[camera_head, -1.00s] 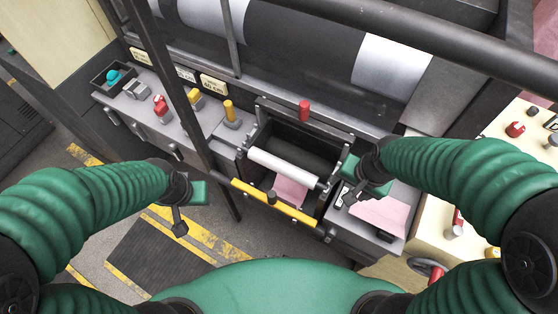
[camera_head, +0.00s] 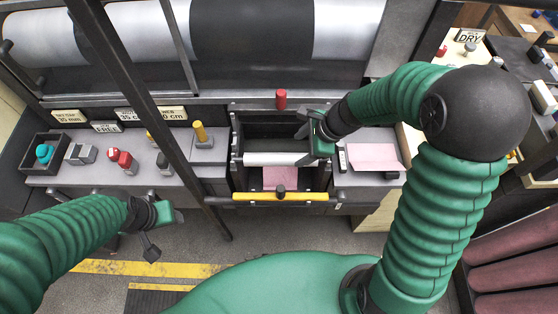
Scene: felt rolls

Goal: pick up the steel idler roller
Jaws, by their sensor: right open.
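The steel idler roller (camera_head: 270,159) is a pale, shiny cylinder lying level across the dark open bay (camera_head: 236,178) at the middle of the machine front. My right gripper (camera_head: 308,140) is open at the roller's right end, over the bay's right side. It hides that end, and I cannot tell whether it touches the roller. My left gripper (camera_head: 158,235) hangs in front of the machine at lower left, well away from the roller. Whether its jaws are open or shut is not clear.
A yellow bar (camera_head: 290,197) crosses the bay's front, with a dark knob on it. A red knob (camera_head: 281,99) stands behind the bay. A dark slanted post (camera_head: 150,125) rises left of it. A pink sheet (camera_head: 373,157) lies on the right ledge. Large rolls (camera_head: 250,40) fill the back.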

